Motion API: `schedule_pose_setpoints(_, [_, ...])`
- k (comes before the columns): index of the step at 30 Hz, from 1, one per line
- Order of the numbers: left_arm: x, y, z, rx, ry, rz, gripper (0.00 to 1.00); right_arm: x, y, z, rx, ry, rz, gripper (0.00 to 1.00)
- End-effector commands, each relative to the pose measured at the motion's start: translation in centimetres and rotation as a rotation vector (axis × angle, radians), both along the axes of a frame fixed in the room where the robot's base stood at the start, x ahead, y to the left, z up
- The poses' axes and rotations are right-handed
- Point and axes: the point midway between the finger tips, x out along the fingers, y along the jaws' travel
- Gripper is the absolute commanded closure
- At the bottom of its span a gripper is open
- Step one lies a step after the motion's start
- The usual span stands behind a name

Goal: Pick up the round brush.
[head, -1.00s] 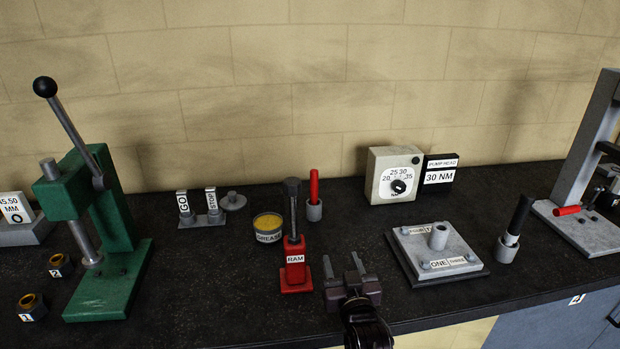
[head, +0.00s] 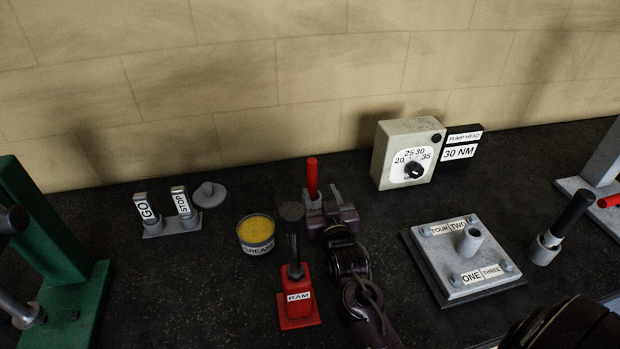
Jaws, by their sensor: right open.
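A thin upright red handle (head: 312,176), which looks like the round brush, stands near the middle of the bench. Its lower end and the grey cup seen under it earlier are mostly hidden by my right gripper. My right gripper (head: 322,198) is open and empty, its fingers pointing towards the wall. Its left finger overlaps the foot of the red handle; the right finger is to the right of it. I cannot tell whether the handle is between the fingers or behind them. My left gripper is not in view.
A red RAM stand (head: 298,300) with a dark upright rod is close on the left of my right arm. A grease tin (head: 256,246) stands left of it. A numbered plate (head: 440,287), a dial box (head: 384,157) and a black-handled tool (head: 571,215) are to the right.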

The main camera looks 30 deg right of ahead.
Motion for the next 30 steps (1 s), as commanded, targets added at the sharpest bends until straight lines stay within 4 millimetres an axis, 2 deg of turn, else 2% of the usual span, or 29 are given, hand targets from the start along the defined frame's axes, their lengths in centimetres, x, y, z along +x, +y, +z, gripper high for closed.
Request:
schedule_pose_setpoints(9, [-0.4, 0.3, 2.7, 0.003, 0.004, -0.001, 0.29, 4.0, -0.4, 1.3, 0.000, -0.002, -0.001, 0.52])
schedule_pose_setpoints(13, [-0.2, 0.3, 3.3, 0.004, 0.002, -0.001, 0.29, 5.6, -0.7, 1.0, -0.001, -0.002, -0.001, 0.52])
schedule_pose_setpoints(17, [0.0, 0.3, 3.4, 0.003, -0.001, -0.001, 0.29, 6.4, -0.9, 0.8, 0.000, -0.001, -0.001, 0.52])
schedule_pose_setpoints(23, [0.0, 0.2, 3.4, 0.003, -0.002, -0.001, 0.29, 6.4, -1.0, 0.7, 0.000, -0.001, -0.001, 0.52])
schedule_pose_setpoints(26, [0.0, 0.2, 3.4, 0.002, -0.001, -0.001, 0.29, 6.4, -1.0, 0.7, 0.000, -0.001, -0.001, 0.61])
schedule_pose_setpoints(30, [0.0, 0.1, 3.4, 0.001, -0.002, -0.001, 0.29, 6.4, -1.0, 0.7, 0.000, -0.001, -0.001, 0.79])
